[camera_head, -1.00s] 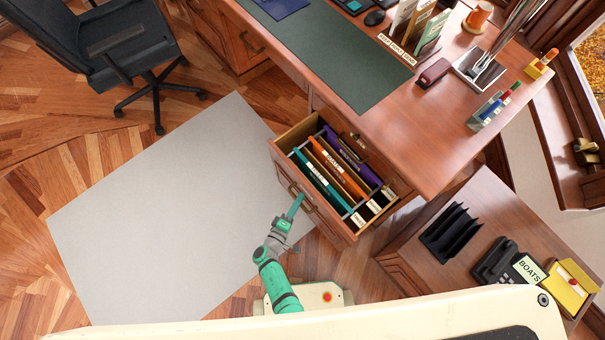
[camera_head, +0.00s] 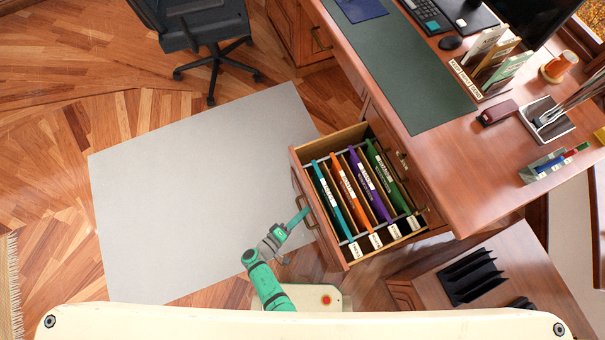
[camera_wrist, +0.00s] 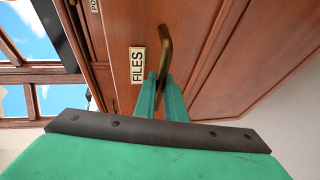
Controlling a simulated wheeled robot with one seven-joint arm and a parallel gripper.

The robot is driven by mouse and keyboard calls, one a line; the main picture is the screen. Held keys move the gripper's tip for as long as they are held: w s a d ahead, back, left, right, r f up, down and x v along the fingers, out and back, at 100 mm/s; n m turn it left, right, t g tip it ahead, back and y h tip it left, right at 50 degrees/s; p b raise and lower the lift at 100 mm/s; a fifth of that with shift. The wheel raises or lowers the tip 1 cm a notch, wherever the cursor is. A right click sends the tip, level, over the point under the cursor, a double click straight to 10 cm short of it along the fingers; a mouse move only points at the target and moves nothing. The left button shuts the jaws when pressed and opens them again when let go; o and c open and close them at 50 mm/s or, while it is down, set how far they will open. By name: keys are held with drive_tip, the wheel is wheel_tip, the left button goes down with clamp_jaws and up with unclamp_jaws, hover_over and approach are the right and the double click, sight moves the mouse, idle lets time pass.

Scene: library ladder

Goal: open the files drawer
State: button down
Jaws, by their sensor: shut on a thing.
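The files drawer (camera_head: 298,209) is pulled out of the wooden desk, with several folders, teal, orange, purple and green, standing inside. Its front shows in the wrist view (camera_wrist: 215,60) with a "FILES" label (camera_wrist: 138,65) and a brass handle (camera_wrist: 166,48). My gripper (camera_head: 303,216) is at the drawer front in the head view. In the wrist view its green fingers (camera_wrist: 161,88) are shut on the handle. Part of the handle is hidden between the fingers.
A grey mat (camera_head: 200,190) lies on the floor left of the drawer, clear. An office chair (camera_head: 205,30) stands at the upper left. The desk top (camera_head: 470,150) overhangs at the right, and a low cabinet (camera_head: 525,265) stands at the lower right.

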drive_tip(key=shift+s, duration=0.1)
drive_tip(key=c, duration=1.8)
unclamp_jaws()
drive_tip(key=shift+c, duration=0.2)
drive_tip(key=v, duration=1)
drive_tip(key=shift+s+a, duration=0.2)
drive_tip(key=shift+a, duration=0.05)
drive_tip(key=shift+r, duration=0.15)
